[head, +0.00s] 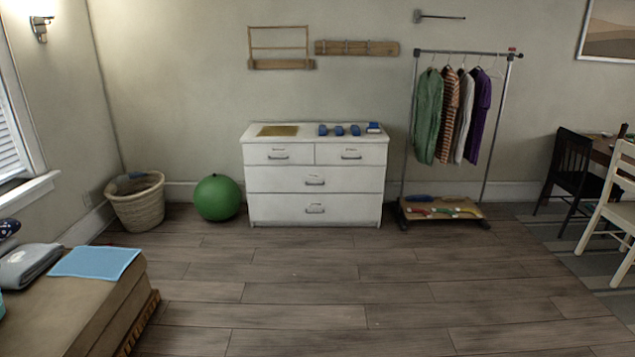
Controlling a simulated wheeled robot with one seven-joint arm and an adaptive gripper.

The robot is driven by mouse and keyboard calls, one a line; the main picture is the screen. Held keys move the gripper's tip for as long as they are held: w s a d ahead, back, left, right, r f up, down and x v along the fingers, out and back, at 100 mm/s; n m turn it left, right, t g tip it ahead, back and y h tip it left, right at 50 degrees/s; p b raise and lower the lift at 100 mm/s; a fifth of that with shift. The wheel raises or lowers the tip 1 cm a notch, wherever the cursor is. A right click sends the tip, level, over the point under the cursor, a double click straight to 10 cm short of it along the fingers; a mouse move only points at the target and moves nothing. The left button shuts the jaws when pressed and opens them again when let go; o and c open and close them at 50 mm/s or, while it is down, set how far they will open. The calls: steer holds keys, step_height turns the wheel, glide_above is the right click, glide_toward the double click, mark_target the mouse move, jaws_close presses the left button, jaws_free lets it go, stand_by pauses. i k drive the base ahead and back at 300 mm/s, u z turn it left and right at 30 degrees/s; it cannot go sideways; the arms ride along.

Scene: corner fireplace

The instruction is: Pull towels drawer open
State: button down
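A white dresser (315,194) stands against the back wall, with two small drawers on top and two wide drawers below. All its drawers look shut. Each has a dark handle and a small label above it; the labels are too small to read, so I cannot tell which is the towels drawer. The upper left drawer (267,154), upper right drawer (360,155), middle drawer (270,180) and bottom drawer (270,208) face me. My gripper is not in view.
Wooden floor (300,270) is clear before the dresser. A green ball (217,198) and wicker basket (137,203) stand left of it; a clothes rack (408,130) stands right. A brown bench (90,300) is at front left. Chairs (572,165) stand at right.

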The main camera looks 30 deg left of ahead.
mark_target(295, 180)
steer(key=z, duration=0.7)
steer(key=k, duration=0.2)
steer(key=u, duration=1.95)
steer(key=i, duration=1.65)
steer(key=u, duration=0.65)
steer(key=i, duration=1.8)
steer(key=z, duration=0.7)
steer(key=i, duration=1.6)
steer(key=z, duration=0.95)
steer(key=i, duration=0.4)
steer(key=z, duration=0.25)
